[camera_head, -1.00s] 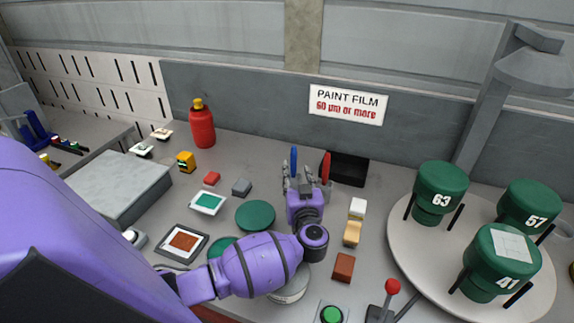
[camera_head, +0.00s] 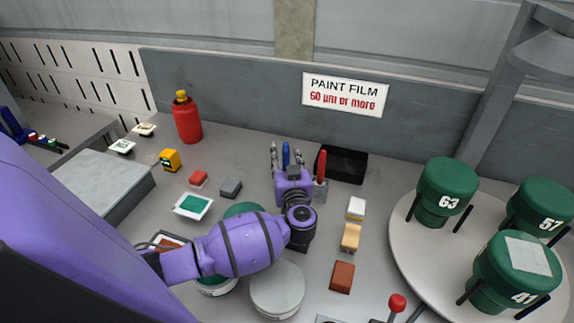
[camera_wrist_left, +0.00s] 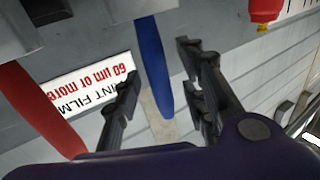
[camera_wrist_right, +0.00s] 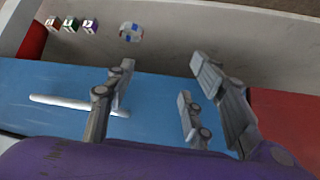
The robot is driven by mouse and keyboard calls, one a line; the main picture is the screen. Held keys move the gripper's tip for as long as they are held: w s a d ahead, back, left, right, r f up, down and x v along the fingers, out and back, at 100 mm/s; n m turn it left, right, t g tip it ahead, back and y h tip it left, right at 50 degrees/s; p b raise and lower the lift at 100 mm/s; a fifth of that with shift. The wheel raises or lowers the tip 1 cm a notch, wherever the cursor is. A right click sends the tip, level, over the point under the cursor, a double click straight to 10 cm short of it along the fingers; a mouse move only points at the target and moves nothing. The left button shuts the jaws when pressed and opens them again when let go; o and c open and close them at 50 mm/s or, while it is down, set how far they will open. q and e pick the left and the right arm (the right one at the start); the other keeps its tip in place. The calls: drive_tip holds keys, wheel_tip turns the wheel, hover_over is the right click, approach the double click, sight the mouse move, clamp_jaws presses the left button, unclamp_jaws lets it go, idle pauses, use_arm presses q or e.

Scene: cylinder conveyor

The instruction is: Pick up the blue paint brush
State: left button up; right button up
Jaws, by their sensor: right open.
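The blue paint brush (camera_head: 286,154) stands upright near the back wall, its lower part hidden by my left gripper. My left gripper (camera_head: 286,161) is open, with a finger on each side of the brush. In the left wrist view the brush (camera_wrist_left: 152,62) shows between the two spread fingers (camera_wrist_left: 160,95), with gaps visible on both sides. My right gripper (camera_wrist_right: 158,80) shows only in the right wrist view. It is open and empty, over a blue surface with a white stick (camera_wrist_right: 75,105).
A red brush (camera_head: 321,163) stands just right of my left gripper in a grey holder (camera_head: 320,191). A black tray (camera_head: 345,163) lies behind it. A red bottle (camera_head: 187,120) stands at the left, green drums (camera_head: 447,190) on a round table at the right.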

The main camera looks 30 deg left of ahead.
use_arm(q)
drive_tip(key=shift+w+a, duration=0.3)
drive_tip(key=shift+w, duration=0.05)
drive_tip(key=shift+s+d+r, duration=0.2)
drive_tip(key=shift+s+d, duration=0.05)
drive_tip(key=shift+s, duration=0.05)
drive_tip(key=shift+c, duration=0.8)
drive_tip(key=shift+w+f, duration=0.1)
clamp_jaws()
